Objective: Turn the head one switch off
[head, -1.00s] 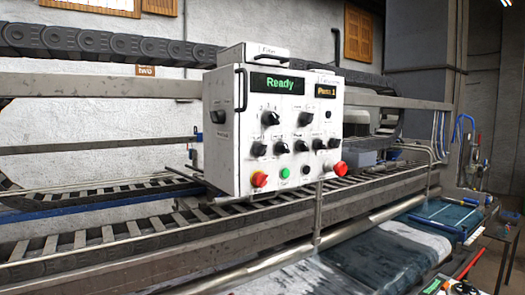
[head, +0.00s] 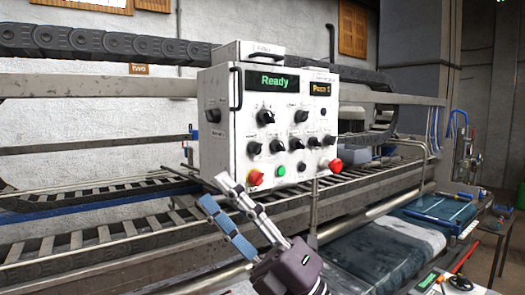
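A white control box (head: 240,150) with a green "Ready" display (head: 270,80) hangs over the conveyor. Its front has black rotary switches: two in an upper row, at left (head: 265,117) and right (head: 300,116), and several in a lower row, starting at the left (head: 254,148). The labels are too small to read, so I cannot tell which switch is head one. My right gripper (head: 213,191) is below and in front of the box's lower left corner. Its blue-padded fingers look apart and empty, touching no switch. My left gripper is out of view.
The conveyor (head: 100,240) runs under the box. A small console (head: 450,284) is at lower right.

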